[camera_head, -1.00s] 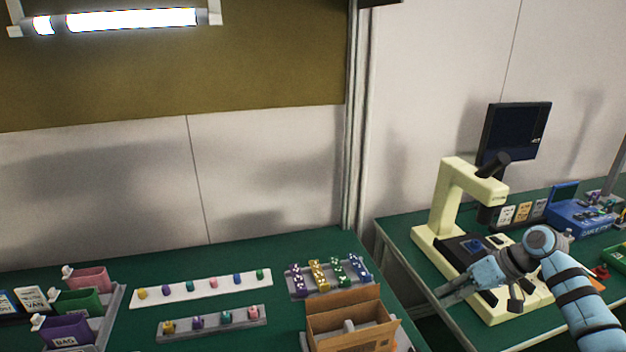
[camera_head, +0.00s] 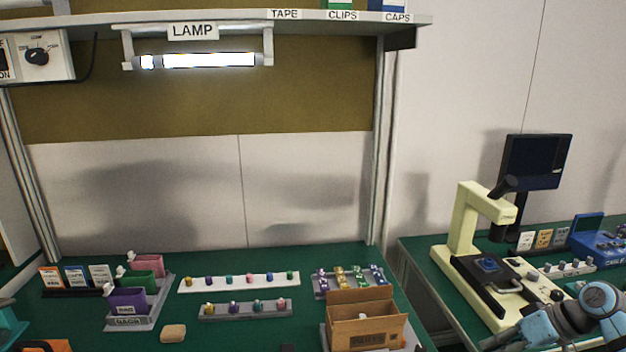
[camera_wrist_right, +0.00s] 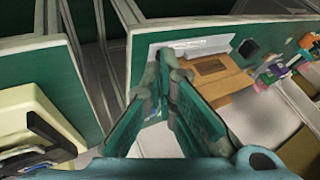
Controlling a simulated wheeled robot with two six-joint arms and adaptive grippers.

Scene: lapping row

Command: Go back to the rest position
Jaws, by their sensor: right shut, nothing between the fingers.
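The microscope's cream base also shows at the left of the right wrist view (camera_wrist_right: 25,115). My left gripper is not seen in these views.
An open cardboard box (camera_head: 366,328) stands at the left bench's front right. Racks of small coloured pieces (camera_head: 240,282), card stands and coloured bins (camera_head: 127,300) line that bench. A dark monitor (camera_head: 537,160) stands behind the microscope. A gap separates the benches.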

